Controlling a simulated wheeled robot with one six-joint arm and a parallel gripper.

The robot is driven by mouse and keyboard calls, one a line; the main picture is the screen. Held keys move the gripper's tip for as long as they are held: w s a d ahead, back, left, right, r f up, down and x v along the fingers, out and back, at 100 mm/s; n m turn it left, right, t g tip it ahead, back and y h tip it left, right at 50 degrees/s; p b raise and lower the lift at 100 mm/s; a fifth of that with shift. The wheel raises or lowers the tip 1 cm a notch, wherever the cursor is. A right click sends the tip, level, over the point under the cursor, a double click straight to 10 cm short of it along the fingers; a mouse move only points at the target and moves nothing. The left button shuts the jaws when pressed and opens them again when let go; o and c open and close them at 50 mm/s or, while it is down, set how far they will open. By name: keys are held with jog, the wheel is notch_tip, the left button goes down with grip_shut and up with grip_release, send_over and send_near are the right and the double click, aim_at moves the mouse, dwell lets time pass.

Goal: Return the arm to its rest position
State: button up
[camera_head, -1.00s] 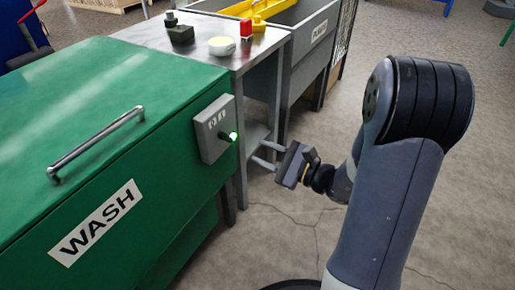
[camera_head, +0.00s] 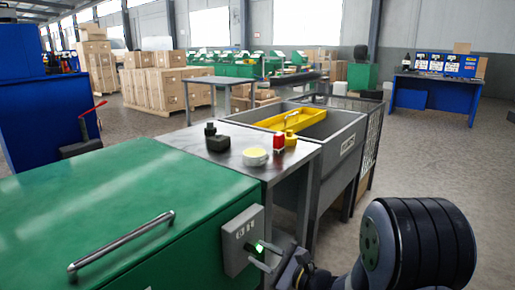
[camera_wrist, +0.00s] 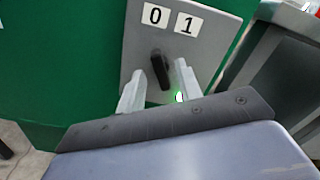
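My gripper (camera_head: 270,260) is in front of the switch box (camera_head: 240,240) on the side of the green wash machine (camera_head: 110,205). In the wrist view my gripper (camera_wrist: 158,92) has its two fingers apart with nothing between them but the view of the box. My arm (camera_head: 420,245) is at the lower right of the head view.
A metal table (camera_head: 285,172) beside the machine holds a black part (camera_head: 217,140), a pale round dish (camera_head: 255,157), a red block (camera_head: 279,142) and a yellow part (camera_head: 291,138). A grey sink (camera_head: 345,140) with a yellow tray (camera_head: 290,119) stands behind. Open floor (camera_head: 440,165) lies right.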

jog(key=shift+x, duration=0.9)
jog(key=shift+w+a+r+p, duration=0.1)
jog(key=shift+a+r+p, duration=0.05)
jog(key=shift+p, duration=0.2)
jog(key=shift+m+p, duration=0.35)
jog(key=shift+m, duration=0.05)
jog(key=shift+f+b, duration=0.25)
jog(key=shift+b, duration=0.05)
